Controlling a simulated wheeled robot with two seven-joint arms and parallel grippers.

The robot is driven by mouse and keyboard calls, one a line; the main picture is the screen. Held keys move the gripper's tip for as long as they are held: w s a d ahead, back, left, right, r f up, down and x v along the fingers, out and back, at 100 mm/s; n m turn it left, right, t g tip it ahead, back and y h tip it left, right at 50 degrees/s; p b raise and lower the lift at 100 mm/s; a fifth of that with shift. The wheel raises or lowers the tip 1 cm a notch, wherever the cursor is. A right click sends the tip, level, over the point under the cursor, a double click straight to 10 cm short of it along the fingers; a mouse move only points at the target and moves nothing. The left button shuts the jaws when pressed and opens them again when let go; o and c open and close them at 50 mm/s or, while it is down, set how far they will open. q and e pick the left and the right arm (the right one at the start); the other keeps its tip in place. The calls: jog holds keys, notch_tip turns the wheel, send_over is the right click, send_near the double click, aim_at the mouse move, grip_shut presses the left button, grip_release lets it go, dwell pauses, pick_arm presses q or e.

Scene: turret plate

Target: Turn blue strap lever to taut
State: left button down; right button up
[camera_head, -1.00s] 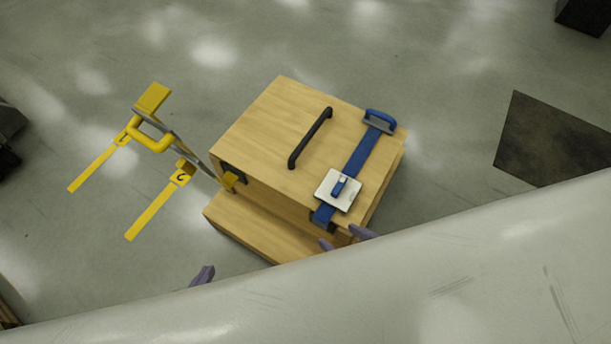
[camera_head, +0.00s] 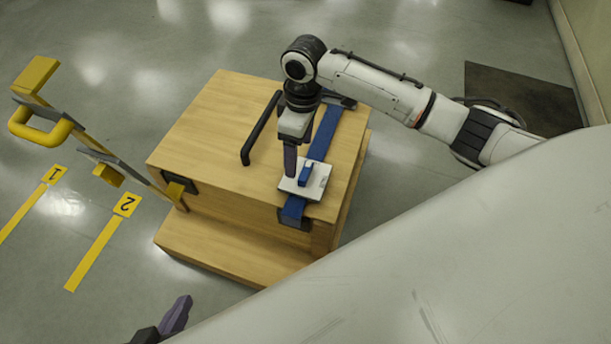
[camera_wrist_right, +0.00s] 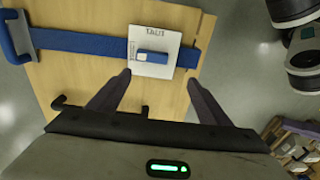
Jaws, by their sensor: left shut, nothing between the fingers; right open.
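The blue strap lever (camera_head: 305,175) sits on a white square plate (camera_head: 318,188) on the wooden box. In the right wrist view the lever (camera_wrist_right: 152,56) lies along the strap, and small lettering shows at the plate's edge (camera_wrist_right: 146,33). The blue strap (camera_head: 326,130) runs across the box top under the plate. My right gripper (camera_head: 290,172) points down at the plate from above. In the wrist view its open fingers (camera_wrist_right: 159,78) straddle the lever's line, with nothing between them. Whether they touch the plate is unclear. My left gripper (camera_head: 175,315) is shut and empty, low in the head view.
The wooden box (camera_head: 215,125) has a black handle (camera_head: 262,128) left of my right gripper. A yellow-handled bar (camera_head: 40,125) stands at the box's left, with yellow numbered floor strips (camera_head: 90,252). A dark mat (camera_head: 520,95) lies at the right. The floor around is open.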

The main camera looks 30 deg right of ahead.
aim_at(306, 170)
jog(key=f+b, duration=0.1)
jog(key=f, duration=0.1)
jog(key=d+f+b, duration=0.1)
jog(key=f+b, duration=0.1)
jog(key=f, duration=0.1)
jog(key=d+f+b, duration=0.1)
jog(key=f, duration=0.2)
jog(key=shift+w, duration=0.25)
jog(key=shift+f+b, duration=0.4)
jog(key=shift+f, duration=0.1)
pick_arm(q)
jog(key=d+f, duration=0.1)
jog(key=d+f+m+g+h, duration=0.1)
jog(key=shift+w+d, duration=0.35)
